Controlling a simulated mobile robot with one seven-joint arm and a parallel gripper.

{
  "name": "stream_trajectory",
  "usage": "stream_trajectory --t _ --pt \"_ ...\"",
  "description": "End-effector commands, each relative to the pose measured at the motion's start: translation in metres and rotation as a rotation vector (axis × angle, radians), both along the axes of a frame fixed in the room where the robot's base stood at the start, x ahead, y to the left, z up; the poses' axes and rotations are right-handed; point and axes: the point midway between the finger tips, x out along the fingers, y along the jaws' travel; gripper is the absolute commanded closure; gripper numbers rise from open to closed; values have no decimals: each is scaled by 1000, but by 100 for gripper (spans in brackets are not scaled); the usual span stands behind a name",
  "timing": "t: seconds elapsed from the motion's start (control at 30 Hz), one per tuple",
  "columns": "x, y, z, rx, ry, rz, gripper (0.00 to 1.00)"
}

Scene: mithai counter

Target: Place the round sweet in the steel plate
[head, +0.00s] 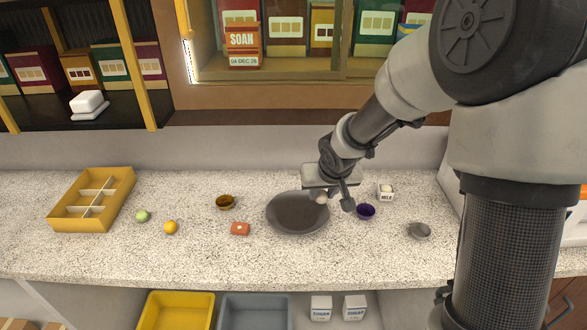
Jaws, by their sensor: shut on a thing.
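The steel plate (285,216) is a wide, round grey dish in the middle of the counter. My gripper (333,200) is over the plate's right edge, pointing down. It is shut on a small pale round sweet (321,197), which shows at the left of the fingers and is partly hidden by them. The sweet appears above the plate's right part; I cannot tell the exact gap.
A yellow divided box (57,222) stands at the far left.

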Motion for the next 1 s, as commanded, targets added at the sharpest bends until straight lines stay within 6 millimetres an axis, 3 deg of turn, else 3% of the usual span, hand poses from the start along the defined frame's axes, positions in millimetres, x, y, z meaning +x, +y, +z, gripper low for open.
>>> stream_trajectory --t 0.1,0.23,1.0 --pt "22 33 14 -2 3 47 93" --pt "32 50 14 -5 2 69 93" --pt "33 51 -69 -6 2 72 93"
